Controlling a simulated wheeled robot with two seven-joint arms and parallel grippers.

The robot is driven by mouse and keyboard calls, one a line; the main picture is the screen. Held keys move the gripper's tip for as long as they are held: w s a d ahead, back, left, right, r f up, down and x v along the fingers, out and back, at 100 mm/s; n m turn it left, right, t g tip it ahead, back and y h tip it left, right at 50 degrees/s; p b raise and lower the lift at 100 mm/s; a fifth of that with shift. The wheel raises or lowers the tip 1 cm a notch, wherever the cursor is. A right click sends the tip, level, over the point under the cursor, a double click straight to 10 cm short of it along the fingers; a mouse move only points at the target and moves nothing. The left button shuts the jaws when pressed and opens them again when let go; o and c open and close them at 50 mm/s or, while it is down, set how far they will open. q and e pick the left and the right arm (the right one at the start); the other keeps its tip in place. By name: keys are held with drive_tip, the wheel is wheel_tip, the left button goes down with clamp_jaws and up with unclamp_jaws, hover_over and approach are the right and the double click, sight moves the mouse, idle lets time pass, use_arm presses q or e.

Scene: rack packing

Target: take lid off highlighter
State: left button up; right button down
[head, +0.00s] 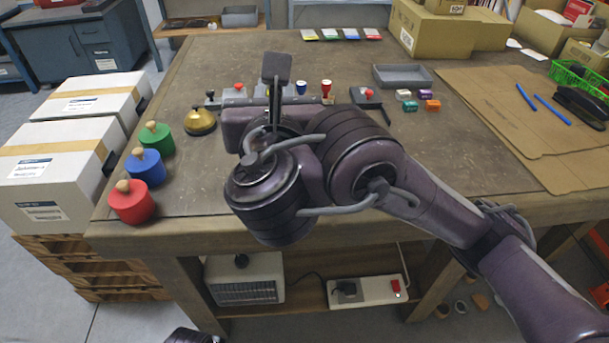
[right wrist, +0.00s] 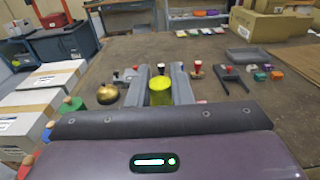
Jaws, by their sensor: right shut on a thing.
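A bright yellow-green rounded object, which looks like the highlighter or its lid (right wrist: 160,92), stands between the two grey fingers of my right gripper (right wrist: 161,80) in the right wrist view. The fingers are shut on it. Its lower part is hidden by the gripper body, so I cannot tell where lid and barrel meet. In the head view my right gripper (head: 263,92) is over the workbench, largely covered by my own wrist, and the yellow object is hidden there.
Red (head: 132,205), blue (head: 147,170) and green (head: 157,141) knobbed pots line the bench's left edge. A brass bell (head: 200,122) stands near my gripper. Stamps stand beyond it. A grey tray (head: 402,77), cardboard sheets (head: 490,110) and blue pens lie right.

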drive_tip(key=shift+a+f, duration=0.1)
drive_tip(key=shift+a, duration=0.3)
drive_tip(key=shift+s+a+f+y+b, duration=0.1)
drive_tip(key=shift+a+f+y+b, duration=0.1)
drive_tip(key=shift+y+b, duration=0.2)
wheel_tip(320, 180, down, 4)
drive_tip(key=shift+r+b, duration=0.25)
drive_tip(key=shift+b, duration=0.45)
wheel_tip(320, 180, down, 11)
drive_tip(key=b, duration=0.4)
drive_tip(key=shift+f, duration=0.1)
wheel_tip(320, 180, down, 4)
drive_tip(key=shift+r+b, duration=0.1)
drive_tip(key=shift+b, duration=0.7)
drive_tip(key=shift+d+f, duration=0.1)
drive_tip(key=shift+f, duration=0.4)
use_arm(q)
drive_tip(key=w+d+r+m+t+h, duration=0.1)
drive_tip(key=w+d+r+t+h, duration=0.1)
drive_tip(key=d, duration=0.6)
drive_tip(key=w+t+h, duration=0.1)
drive_tip(key=t, duration=0.1)
drive_tip(key=shift+w+d+m+t, duration=0.15)
drive_tip(key=shift+w+m+t, duration=0.15)
drive_tip(key=shift+t, duration=0.1)
drive_tip(key=shift+r, duration=0.1)
